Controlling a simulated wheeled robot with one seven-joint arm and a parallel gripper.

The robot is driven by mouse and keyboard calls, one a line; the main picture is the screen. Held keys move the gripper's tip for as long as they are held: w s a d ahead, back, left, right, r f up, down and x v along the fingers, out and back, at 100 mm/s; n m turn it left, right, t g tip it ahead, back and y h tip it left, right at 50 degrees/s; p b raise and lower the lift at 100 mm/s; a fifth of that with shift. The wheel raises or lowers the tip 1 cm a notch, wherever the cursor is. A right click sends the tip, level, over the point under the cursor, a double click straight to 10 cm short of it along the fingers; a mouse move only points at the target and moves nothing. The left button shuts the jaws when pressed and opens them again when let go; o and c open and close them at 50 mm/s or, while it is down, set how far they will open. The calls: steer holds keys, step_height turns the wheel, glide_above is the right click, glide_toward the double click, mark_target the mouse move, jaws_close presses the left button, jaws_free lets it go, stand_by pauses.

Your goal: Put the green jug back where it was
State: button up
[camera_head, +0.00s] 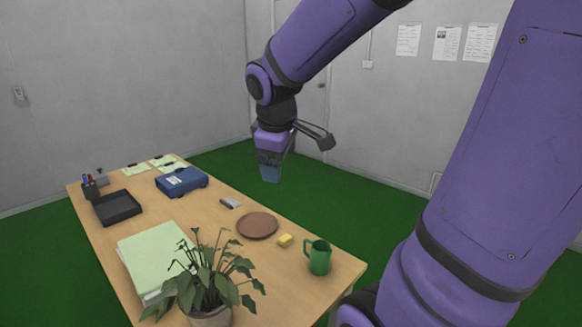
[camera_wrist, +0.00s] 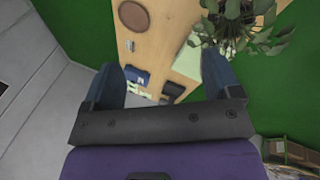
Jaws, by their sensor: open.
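The green jug (camera_head: 319,257) stands upright near the right front corner of the wooden table (camera_head: 290,300) in the head view. Its handle points left. My gripper (camera_head: 271,172) hangs in the air beyond the table's far edge, well away from the jug. In the wrist view my gripper (camera_wrist: 165,90) shows its two fingers spread apart with nothing between them. The jug cannot be made out in the wrist view. A brown round plate (camera_head: 257,225) lies on the table left of the jug, also seen in the wrist view (camera_wrist: 134,16).
A potted plant (camera_head: 212,315) stands at the front, beside green folders (camera_head: 150,255). A blue case (camera_head: 181,181), a black tray (camera_head: 117,207) and a pen holder (camera_head: 90,186) are farther back.

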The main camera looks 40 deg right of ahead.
steer(key=s+a+r+m+t+y, duration=0.1)
steer(key=s+a+r+m, duration=0.1)
steer(key=s, duration=0.4)
steer(key=s+a+r+m+t+y, duration=0.1)
steer(key=s+a+r+m+y, duration=0.1)
steer(key=s+a, duration=0.4)
steer(key=shift+s+a+r+m, duration=0.15)
steer(key=shift+s+r+m, duration=0.25)
steer(key=shift+m, duration=0.5)
